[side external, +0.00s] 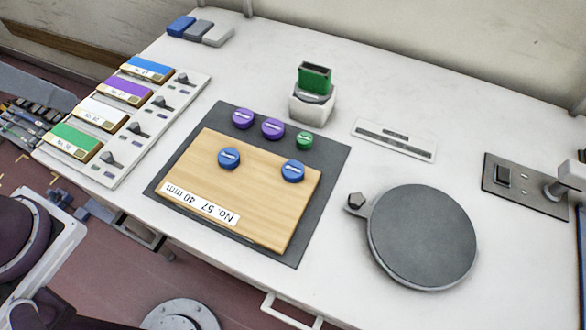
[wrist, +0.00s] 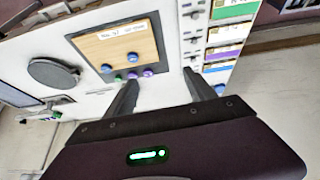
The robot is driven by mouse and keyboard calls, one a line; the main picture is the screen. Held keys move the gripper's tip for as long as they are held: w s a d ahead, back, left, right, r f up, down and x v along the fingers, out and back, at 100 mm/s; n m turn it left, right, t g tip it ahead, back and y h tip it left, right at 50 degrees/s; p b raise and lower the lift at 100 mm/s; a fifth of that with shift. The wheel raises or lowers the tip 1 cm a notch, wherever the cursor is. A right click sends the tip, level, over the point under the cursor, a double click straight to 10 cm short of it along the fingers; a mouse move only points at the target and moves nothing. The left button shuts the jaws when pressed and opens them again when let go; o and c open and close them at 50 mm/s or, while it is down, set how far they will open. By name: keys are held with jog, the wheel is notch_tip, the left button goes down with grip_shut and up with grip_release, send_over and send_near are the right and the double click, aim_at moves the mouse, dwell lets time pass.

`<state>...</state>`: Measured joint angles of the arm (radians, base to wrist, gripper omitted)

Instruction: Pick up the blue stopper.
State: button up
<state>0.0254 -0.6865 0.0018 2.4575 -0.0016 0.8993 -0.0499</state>
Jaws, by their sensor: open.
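Two blue stoppers stand apart on a wooden board (side external: 245,190) in the side external view: one left of centre (side external: 229,157) and one near the right edge (side external: 292,170). They also show small in the wrist view, one at the board's lower left (wrist: 106,68) and one towards its right (wrist: 132,58). My gripper (wrist: 161,78) is open and empty in the wrist view, well away from the board. The gripper is not in the side external view.
Two purple stoppers (side external: 243,118) (side external: 273,128) and a green one (side external: 305,140) sit on the dark mat (side external: 325,170) behind the board. A white holder with a green block (side external: 314,76), a round grey plate (side external: 422,235) and a panel of coloured blocks (side external: 125,90) stand around it.

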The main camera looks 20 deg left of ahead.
jog(key=w+d+n+g, duration=0.2)
jog(key=w+d, duration=0.2)
jog(key=w, duration=0.4)
jog(key=n+g, duration=0.3)
jog(key=n, duration=0.1)
send_over(293, 167)
jog(key=a, duration=0.2)
notch_tip(293, 167, down, 17)
jog(key=f, duration=0.2)
jog(key=d+f, duration=0.1)
jog(key=f, duration=0.2)
jog(key=d+f, duration=0.1)
jog(key=f, duration=0.2)
jog(key=shift+f, duration=0.5)
grip_shut()
notch_tip(293, 167, up, 15)
